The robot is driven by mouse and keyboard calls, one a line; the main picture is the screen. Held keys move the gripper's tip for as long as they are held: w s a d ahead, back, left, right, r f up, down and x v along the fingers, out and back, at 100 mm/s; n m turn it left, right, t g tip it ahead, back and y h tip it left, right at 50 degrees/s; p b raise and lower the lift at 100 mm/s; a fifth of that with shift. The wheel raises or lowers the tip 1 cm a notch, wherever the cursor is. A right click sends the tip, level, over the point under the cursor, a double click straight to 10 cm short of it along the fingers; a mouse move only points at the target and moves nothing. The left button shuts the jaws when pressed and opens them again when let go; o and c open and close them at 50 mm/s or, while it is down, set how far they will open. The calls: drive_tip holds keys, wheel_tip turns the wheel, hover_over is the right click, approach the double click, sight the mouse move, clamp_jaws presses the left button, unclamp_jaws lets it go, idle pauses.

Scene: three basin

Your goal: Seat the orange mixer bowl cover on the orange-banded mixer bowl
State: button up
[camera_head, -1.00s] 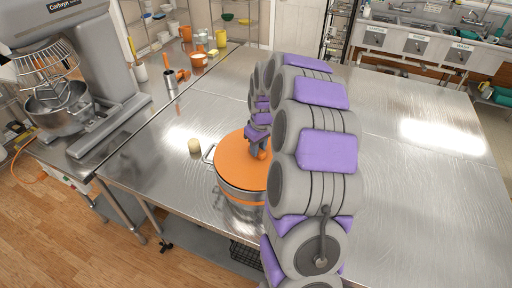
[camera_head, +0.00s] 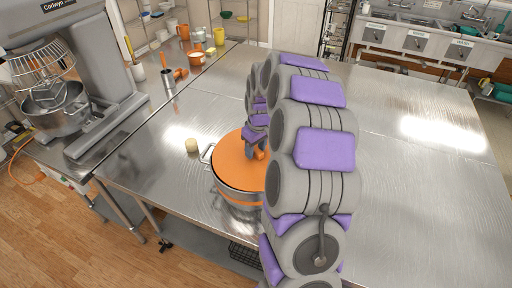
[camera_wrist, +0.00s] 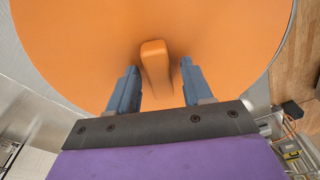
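The orange mixer bowl cover (camera_head: 229,158) lies over the top of the steel mixer bowl (camera_head: 232,187), which has an orange band low on its side and a loop handle at the left. The bowl stands near the table's front edge. In the wrist view the cover (camera_wrist: 80,40) fills most of the picture, with a grey rim showing at its edge. My gripper (camera_wrist: 158,72) is open, its two blue-grey fingers on either side of the cover's upright orange handle (camera_wrist: 156,62), with gaps on both sides. My arm hides the right part of cover and bowl in the head view.
A large stand mixer (camera_head: 85,75) is at the left. Utensils, an orange pot (camera_head: 196,58) and cups stand at the back left. The steel table (camera_head: 410,190) is clear on the right.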

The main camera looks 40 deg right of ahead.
sight(259, 153)
drive_tip(key=shift+o, duration=0.5)
drive_tip(key=shift+a+r, duration=0.1)
wheel_tip(259, 153, up, 17)
drive_tip(key=s+p, duration=0.1)
drive_tip(key=s, duration=0.1)
drive_tip(key=s+a+f+g+b, duration=0.1)
drive_tip(key=s+a+f+b, duration=0.1)
drive_tip(key=s+a, duration=0.55)
drive_tip(key=s+a+f+b, duration=0.1)
drive_tip(key=s+a, duration=0.3)
drive_tip(key=a, duration=0.6)
drive_tip(key=s+a+f+b, duration=0.1)
drive_tip(key=s+a+f, duration=0.1)
drive_tip(key=s, duration=0.4)
drive_tip(key=s+a+f+g+b, duration=0.1)
drive_tip(key=s+a+f, duration=0.2)
drive_tip(key=s, duration=0.4)
drive_tip(key=s+a+f+m+g+b, duration=0.1)
drive_tip(key=s+a+f, duration=0.2)
drive_tip(key=s+f, duration=0.2)
drive_tip(key=shift+s, duration=0.75)
drive_tip(key=shift+d, duration=0.1)
